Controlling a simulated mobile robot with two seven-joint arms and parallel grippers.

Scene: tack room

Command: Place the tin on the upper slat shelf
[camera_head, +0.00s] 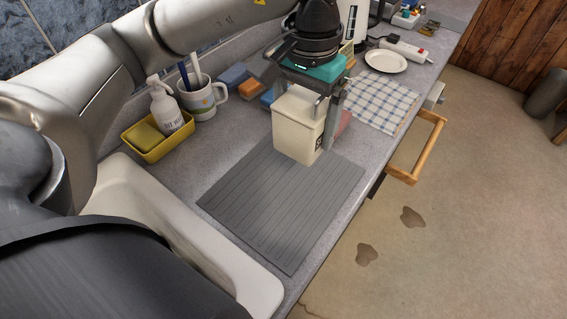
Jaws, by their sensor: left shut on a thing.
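A cream, box-shaped tin (294,128) with a dark mark on its side is upright at the far end of a grey ribbed mat (275,215). My left gripper (318,105) reaches down from above and is shut on the tin's upper part, with one finger along its right side. I cannot tell whether the tin's bottom touches the mat or hangs just above it. I do not see an upper slat shelf in this view. My right gripper is not in view.
A yellow tray (156,148) with a soap bottle (165,112), a mug (201,98) and sponges (233,76) line the wall side. Behind the tin lie a checked cloth (380,104) and a plate (385,62). A wooden-railed piece (428,150) juts from the counter's right edge. A white sink (200,235) is nearest.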

